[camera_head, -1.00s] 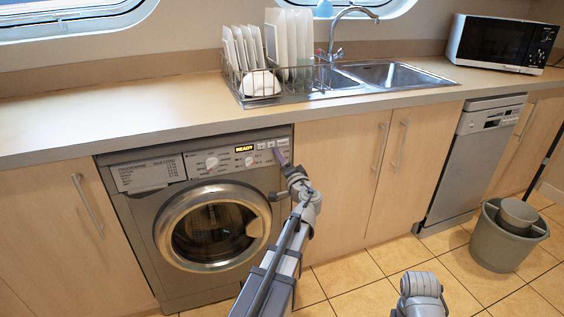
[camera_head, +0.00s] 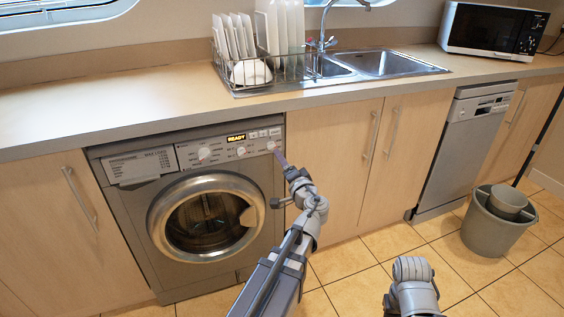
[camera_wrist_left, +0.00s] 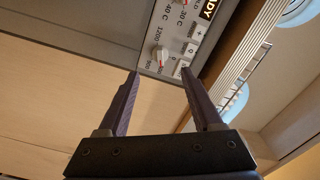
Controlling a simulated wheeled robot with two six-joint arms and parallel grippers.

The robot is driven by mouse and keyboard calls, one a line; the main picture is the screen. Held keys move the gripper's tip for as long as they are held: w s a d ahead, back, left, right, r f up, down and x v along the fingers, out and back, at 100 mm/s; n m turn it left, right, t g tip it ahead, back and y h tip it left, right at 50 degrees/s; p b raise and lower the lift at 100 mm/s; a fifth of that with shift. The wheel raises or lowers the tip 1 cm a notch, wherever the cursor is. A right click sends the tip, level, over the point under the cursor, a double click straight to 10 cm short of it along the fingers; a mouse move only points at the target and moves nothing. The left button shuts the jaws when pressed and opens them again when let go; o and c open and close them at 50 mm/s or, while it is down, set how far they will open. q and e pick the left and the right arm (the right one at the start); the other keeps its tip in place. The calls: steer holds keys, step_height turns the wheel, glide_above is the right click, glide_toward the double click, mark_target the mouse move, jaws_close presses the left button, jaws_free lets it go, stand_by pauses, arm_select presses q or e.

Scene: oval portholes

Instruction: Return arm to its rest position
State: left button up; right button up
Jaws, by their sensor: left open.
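My left arm reaches up from the bottom of the head view, and its gripper (camera_head: 281,160) is in front of the right side of the washing machine (camera_head: 205,262). In the left wrist view the two dark fingers of the left gripper (camera_wrist_left: 160,85) stand apart with nothing between them. Beyond the fingertips are the machine's panel, a knob (camera_wrist_left: 163,54) and buttons. The lit display (camera_head: 236,139) reads READY, and the round door (camera_head: 206,217) is closed. A grey part of my right arm shows at the bottom right; its gripper is out of view.
Above the machine is the counter (camera_head: 110,108) with a dish rack (camera_head: 238,86), sink (camera_head: 385,62) and microwave (camera_head: 492,30). A dishwasher (camera_head: 458,150) and cabinets stand to the right. A grey bucket (camera_head: 490,235) sits on the tiled floor (camera_head: 365,285). The floor before the cabinets is otherwise clear.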

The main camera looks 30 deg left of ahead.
arm_select(q)
steer(key=s+d+f+n+g+h, duration=0.1)
steer(key=s+d+f+g+h, duration=0.35)
steer(key=d+f, duration=0.4)
steer(key=s+d+f+n+g+h, duration=0.1)
steer(key=s+d+f+g+h, duration=0.2)
steer(key=s+d+f, duration=0.45)
steer(key=s+d+f+m+g+h, duration=0.1)
steer(key=s+d+f+g+h, duration=0.15)
steer(key=s+d, duration=0.4)
steer(key=s+d+f+m+g+h, duration=0.2)
steer(key=s+d+f, duration=0.15)
steer(key=d, duration=0.55)
step_height(320, 180, up, 35)
steer(key=p, duration=3.5)
steer(key=shift+s+a, duration=0.15)
steer(key=shift+a, duration=0.1)
steer(key=shift+a, duration=0.1)
